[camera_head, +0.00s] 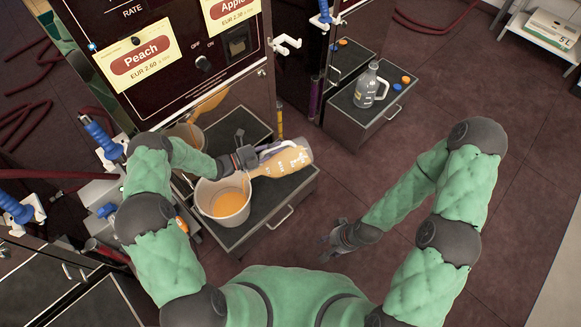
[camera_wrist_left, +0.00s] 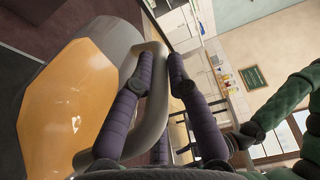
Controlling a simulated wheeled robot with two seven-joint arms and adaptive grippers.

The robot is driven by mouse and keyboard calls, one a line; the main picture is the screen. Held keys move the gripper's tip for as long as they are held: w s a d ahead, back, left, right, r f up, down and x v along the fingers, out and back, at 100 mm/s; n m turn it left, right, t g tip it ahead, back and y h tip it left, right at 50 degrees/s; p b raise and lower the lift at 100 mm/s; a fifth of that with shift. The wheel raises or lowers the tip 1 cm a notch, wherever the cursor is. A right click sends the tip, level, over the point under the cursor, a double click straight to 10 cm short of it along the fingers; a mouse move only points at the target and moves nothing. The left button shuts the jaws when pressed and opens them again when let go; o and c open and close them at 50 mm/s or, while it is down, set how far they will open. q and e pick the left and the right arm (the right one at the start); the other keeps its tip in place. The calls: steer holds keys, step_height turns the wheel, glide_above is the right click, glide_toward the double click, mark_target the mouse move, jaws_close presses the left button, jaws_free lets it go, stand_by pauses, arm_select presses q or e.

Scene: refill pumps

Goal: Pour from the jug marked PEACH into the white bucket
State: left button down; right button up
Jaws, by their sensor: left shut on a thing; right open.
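My left gripper (camera_head: 247,160) is shut on the handle of a clear jug (camera_head: 287,160) with orange liquid inside and white print too small to read. The jug is tipped nearly on its side, its narrow end toward the white bucket (camera_head: 239,215) and close to its rim. The bucket stands on a dark-topped cabinet and has orange liquid in it. I cannot make out a falling stream. In the left wrist view the fingers close around the grey handle (camera_wrist_left: 155,110) beside the jug's orange contents (camera_wrist_left: 65,110). My right gripper (camera_head: 332,246) is open and empty, low over the floor.
The Peach sign (camera_head: 141,61) is on the pump panel behind the bucket, the Apple sign (camera_head: 230,12) to its right. Another jug (camera_head: 369,87) stands on a second cabinet (camera_head: 373,117) with blue and orange caps.

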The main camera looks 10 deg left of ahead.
arm_select(q)
steer(key=shift+a+r, duration=0.15)
steer(key=shift+r, duration=0.1)
steer(key=shift+s+a+r, duration=0.1)
steer(key=shift+s+a+r+h, duration=0.1)
steer(key=shift+a+r+h, duration=0.05)
steer(key=shift+h, duration=0.25)
stand_by(0.3)
steer(key=shift+s+a+r+t, duration=0.15)
steer(key=shift+a+r+t, duration=0.05)
steer(key=shift+t, duration=0.1)
stand_by(0.3)
steer(key=shift+s+a+r+h, duration=0.1)
steer(key=shift+a+r+h, duration=0.1)
steer(key=shift+h, duration=0.1)
